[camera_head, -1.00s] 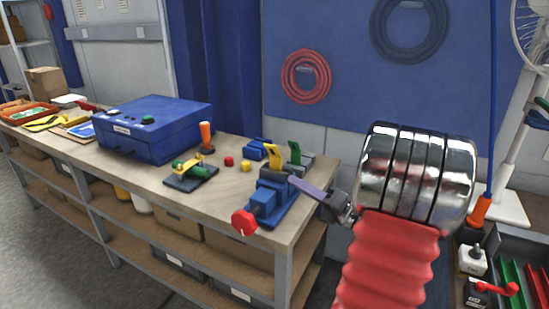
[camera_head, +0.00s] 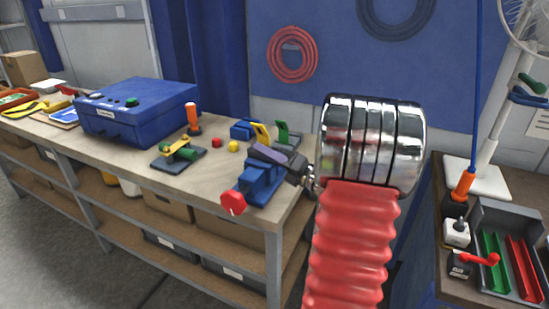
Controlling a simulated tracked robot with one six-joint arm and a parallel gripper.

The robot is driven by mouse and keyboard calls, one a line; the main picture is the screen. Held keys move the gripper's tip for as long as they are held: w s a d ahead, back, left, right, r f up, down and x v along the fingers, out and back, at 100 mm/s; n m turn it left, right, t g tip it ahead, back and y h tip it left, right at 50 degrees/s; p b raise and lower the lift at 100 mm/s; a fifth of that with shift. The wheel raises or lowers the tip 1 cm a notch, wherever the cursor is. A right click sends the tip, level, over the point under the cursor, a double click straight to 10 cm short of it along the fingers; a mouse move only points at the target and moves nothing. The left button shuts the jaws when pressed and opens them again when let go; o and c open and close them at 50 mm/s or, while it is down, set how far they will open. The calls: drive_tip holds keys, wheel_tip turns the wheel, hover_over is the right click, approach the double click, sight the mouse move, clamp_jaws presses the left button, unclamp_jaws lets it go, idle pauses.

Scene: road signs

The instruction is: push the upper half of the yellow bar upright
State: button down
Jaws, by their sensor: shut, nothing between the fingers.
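The yellow bar (camera_head: 261,132) stands at the right end of the workbench, beside a blue block. Its upper part leans to the left; its lower part is hidden behind my gripper. My gripper (camera_head: 255,150) is shut and empty, with its purple-grey fingers pointing left, just in front of the yellow bar and above a blue vise (camera_head: 262,187) with a red knob (camera_head: 233,203). I cannot tell whether the fingers touch the bar.
A green bar (camera_head: 282,132) stands just right of the yellow one. Red (camera_head: 216,142) and yellow (camera_head: 234,146) knobs, a green-and-yellow device (camera_head: 180,151) and a blue box (camera_head: 137,112) lie to the left. A second bench (camera_head: 490,215) is at right.

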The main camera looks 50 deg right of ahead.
sight(260, 130)
drive_tip(key=shift+w+d+r, duration=0.65)
drive_tip(key=shift+w+d, duration=0.05)
drive_tip(key=shift+w, duration=0.15)
drive_tip(key=shift+w+d+r, duration=0.65)
drive_tip(key=shift+w+d, duration=0.05)
drive_tip(key=shift+w, duration=0.15)
drive_tip(key=shift+s+d+r, duration=0.1)
drive_tip(key=shift+s+d, duration=0.05)
drive_tip(key=shift+d, duration=0.05)
drive_tip(key=shift+w+a+m, duration=0.1)
drive_tip(key=shift+w+m, duration=0.15)
drive_tip(key=shift+m, duration=0.15)
